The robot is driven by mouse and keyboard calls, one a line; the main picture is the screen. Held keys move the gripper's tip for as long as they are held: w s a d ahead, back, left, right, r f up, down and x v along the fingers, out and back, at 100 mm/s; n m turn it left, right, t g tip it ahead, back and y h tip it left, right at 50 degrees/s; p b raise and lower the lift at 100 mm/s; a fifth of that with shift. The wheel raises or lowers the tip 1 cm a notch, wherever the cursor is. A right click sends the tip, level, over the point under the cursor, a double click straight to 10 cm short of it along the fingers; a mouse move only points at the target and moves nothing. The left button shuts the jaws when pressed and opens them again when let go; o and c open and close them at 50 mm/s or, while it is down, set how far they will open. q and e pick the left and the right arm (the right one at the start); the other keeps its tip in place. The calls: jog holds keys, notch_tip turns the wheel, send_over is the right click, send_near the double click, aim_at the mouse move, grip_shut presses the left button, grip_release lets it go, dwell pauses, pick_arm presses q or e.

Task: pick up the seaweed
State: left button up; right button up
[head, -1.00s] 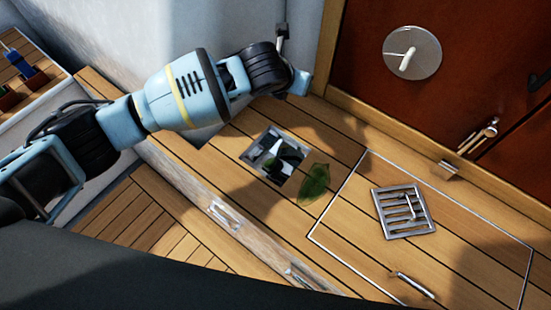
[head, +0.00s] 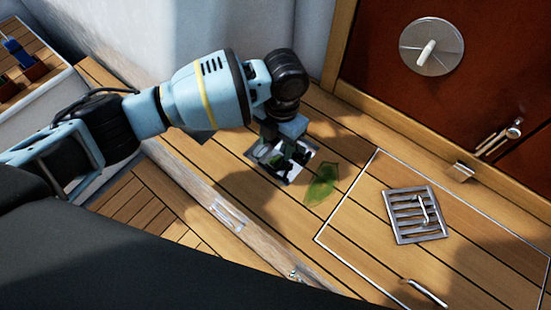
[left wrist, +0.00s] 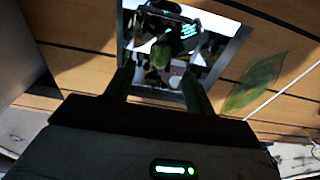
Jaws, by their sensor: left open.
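A flat green leaf-like piece, which looks like the seaweed (head: 321,184), lies on the wooden deck just right of a square metal-framed plate (head: 311,149). In the left wrist view the seaweed (left wrist: 255,82) lies right of the fingers. My left gripper (head: 282,150) points down over the square plate, left of the seaweed and apart from it. In the left wrist view the gripper (left wrist: 158,74) has its two fingers spread. The plate's shiny inside shows dark, white and green patches; I cannot tell reflections from contents. My right gripper is not in view.
A metal grate (head: 416,213) sits in an outlined hatch right of the seaweed. A dark red door panel (head: 380,85) with a round white-handled fitting (head: 431,47) stands behind. A metal handle (head: 229,215) is at the front edge.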

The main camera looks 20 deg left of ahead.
aim_at(275, 157)
pick_arm(q)
jog(key=shift+f, duration=0.85)
jog(key=f+b, duration=0.1)
jog(key=f, duration=0.3)
jog(key=shift+s+a+b, duration=0.1)
jog(key=shift+s+b, duration=0.1)
jog(key=shift+b, duration=0.15)
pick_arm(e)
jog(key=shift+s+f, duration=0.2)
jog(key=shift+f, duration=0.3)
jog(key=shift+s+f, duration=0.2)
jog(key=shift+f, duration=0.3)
pick_arm(q)
jog(key=shift+c, duration=0.4)
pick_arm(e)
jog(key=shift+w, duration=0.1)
pick_arm(q)
jog(key=c, duration=1)
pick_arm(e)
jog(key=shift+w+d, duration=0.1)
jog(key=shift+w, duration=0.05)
